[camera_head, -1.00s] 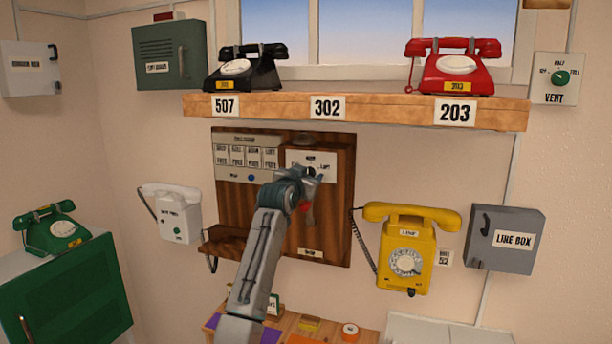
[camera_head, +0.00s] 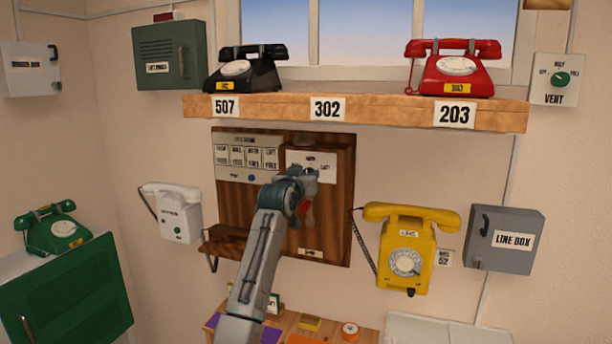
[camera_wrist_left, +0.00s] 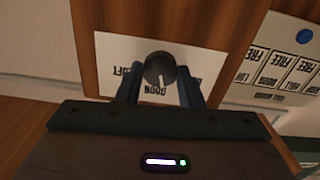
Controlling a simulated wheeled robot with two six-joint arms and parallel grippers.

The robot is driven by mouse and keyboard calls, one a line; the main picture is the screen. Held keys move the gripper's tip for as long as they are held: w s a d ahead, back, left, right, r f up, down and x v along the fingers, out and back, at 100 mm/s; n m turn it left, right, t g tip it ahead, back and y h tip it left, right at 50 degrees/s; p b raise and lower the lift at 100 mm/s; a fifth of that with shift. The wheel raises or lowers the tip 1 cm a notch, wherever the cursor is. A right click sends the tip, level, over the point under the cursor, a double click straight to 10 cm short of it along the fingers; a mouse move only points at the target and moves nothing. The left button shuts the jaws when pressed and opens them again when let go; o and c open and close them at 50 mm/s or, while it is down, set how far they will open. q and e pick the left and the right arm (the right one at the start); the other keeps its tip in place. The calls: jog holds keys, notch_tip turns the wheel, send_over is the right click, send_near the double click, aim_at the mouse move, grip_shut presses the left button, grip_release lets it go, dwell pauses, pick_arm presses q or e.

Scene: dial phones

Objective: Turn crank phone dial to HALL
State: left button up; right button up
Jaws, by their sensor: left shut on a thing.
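The brown wooden crank phone (camera_head: 232,195) hangs on the wall. Its upper right has a white dial plate (camera_head: 326,168). In the left wrist view the plate (camera_wrist_left: 115,48) appears upside down, with a dark round knob (camera_wrist_left: 158,69) on it. A label like LOFT is at the left of the knob and another, partly hidden, is below it. My left gripper (camera_head: 309,172) is at the plate. In the wrist view its two fingers (camera_wrist_left: 159,90) are on both sides of the knob, shut on it. I cannot read the knob's pointer clearly. My right gripper is not in view.
A label panel (camera_head: 247,140) with several FREE cards is left of the dial. A yellow phone (camera_head: 408,250) hangs to the right and a white one (camera_head: 180,215) to the left. A wooden shelf (camera_head: 390,108) with black and red phones is above.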

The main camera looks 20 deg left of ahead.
pick_arm(q)
jog(key=n+p, duration=0.1)
jog(key=n, duration=0.3)
jog(key=shift+n+p, duration=0.35)
jog(key=shift+n, duration=1.75)
jog(key=o, duration=1)
jog(key=shift+c, duration=0.2)
jog(key=shift+f, duration=0.1)
jog(key=shift+s, duration=0.25)
jog(key=s+b, duration=0.4)
jog(key=s, duration=0.6)
jog(key=shift+s+a, duration=0.15)
jog(key=shift+a, duration=0.1)
